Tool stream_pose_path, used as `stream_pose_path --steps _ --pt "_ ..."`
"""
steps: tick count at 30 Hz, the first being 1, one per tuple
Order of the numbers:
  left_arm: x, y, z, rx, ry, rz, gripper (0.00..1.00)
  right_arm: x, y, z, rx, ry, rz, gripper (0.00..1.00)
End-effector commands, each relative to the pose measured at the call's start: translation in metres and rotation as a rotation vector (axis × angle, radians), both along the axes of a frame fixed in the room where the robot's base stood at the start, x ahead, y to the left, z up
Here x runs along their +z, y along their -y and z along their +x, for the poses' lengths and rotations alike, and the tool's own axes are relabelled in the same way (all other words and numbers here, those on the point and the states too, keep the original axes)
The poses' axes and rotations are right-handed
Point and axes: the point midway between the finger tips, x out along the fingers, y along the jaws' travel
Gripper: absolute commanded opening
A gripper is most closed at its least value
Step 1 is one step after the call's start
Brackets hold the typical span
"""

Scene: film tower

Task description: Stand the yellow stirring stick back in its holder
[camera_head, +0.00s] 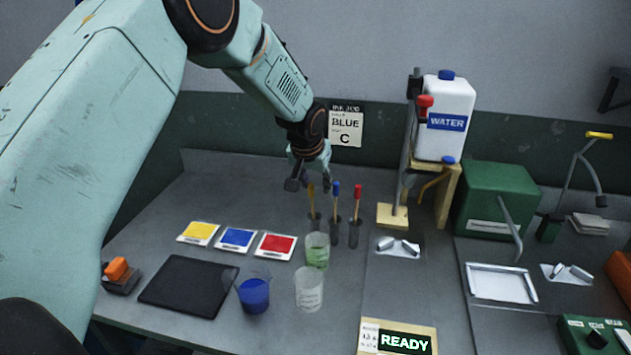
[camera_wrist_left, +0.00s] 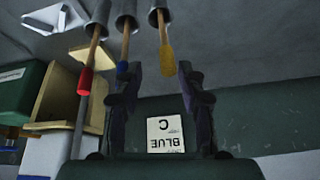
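The yellow stirring stick (camera_head: 311,198) stands in the left cup of the grey holder (camera_head: 315,222), yellow end up. The blue stick (camera_head: 337,192) and red stick (camera_head: 357,197) stand in the cups to its right. My left gripper (camera_head: 309,184) is open just above the yellow stick, its fingers apart. In the left wrist view, which is upside down, the yellow stick (camera_wrist_left: 167,58) reaches toward the gap between the fingers (camera_wrist_left: 161,85). Nothing is visibly clamped. The blue stick's end is close to one finger there. My right gripper is out of view.
A green-tinted beaker (camera_head: 317,252), a clear beaker (camera_head: 309,290) and a blue-filled beaker (camera_head: 254,295) stand in front of the holder. Colour cards and a black pad (camera_head: 188,286) lie left. The water stand (camera_head: 392,216) is close on the right.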

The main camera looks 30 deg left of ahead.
Motion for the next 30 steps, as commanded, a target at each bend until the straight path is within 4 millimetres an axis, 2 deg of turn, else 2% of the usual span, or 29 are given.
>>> stream_pose_path --steps 8,21,24,30 --pt "0.009 0.001 -0.003 0.000 0.001 -0.001 0.40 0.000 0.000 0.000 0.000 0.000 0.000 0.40" --pt "0.082 0.008 -0.039 -0.001 0.003 -0.001 0.40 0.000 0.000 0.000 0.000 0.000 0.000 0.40" --pt "0.095 0.009 -0.045 -0.001 0.003 -0.001 0.40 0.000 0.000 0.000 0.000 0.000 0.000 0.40" --pt "0.106 0.010 -0.052 0.000 0.000 -0.001 0.40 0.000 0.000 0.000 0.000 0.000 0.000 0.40"
